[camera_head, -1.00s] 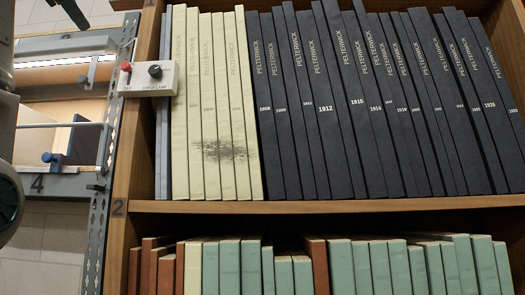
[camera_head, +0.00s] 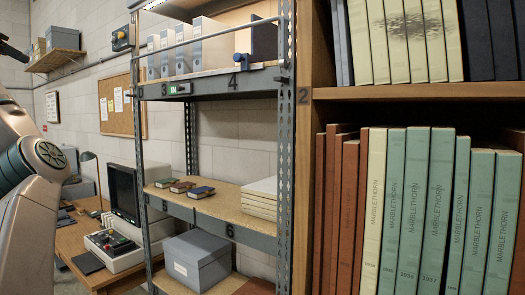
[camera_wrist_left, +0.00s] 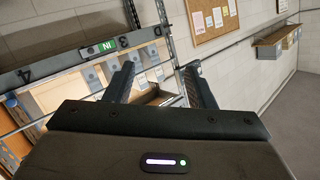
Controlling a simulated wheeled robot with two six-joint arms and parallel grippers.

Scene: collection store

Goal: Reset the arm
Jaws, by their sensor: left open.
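My left arm (camera_head: 35,165) comes in at the left edge of the head view, in front of the desk and wall. Only a dark bit of the left gripper (camera_head: 10,50) shows there, at the upper left edge. In the left wrist view, the left gripper (camera_wrist_left: 160,70) has its two dark fingers apart, with nothing between them. Beyond the fingers are a metal rack and the wall. My right gripper is in neither view.
A metal rack (camera_head: 284,150) holds box files, small books and a grey box (camera_head: 196,260). A wooden bookcase (camera_head: 400,93) with Marblethorn volumes stands at right. A desk (camera_head: 85,235) carries a monitor (camera_head: 123,193). A wall shelf (camera_head: 57,60) and a corkboard (camera_head: 123,106) are behind.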

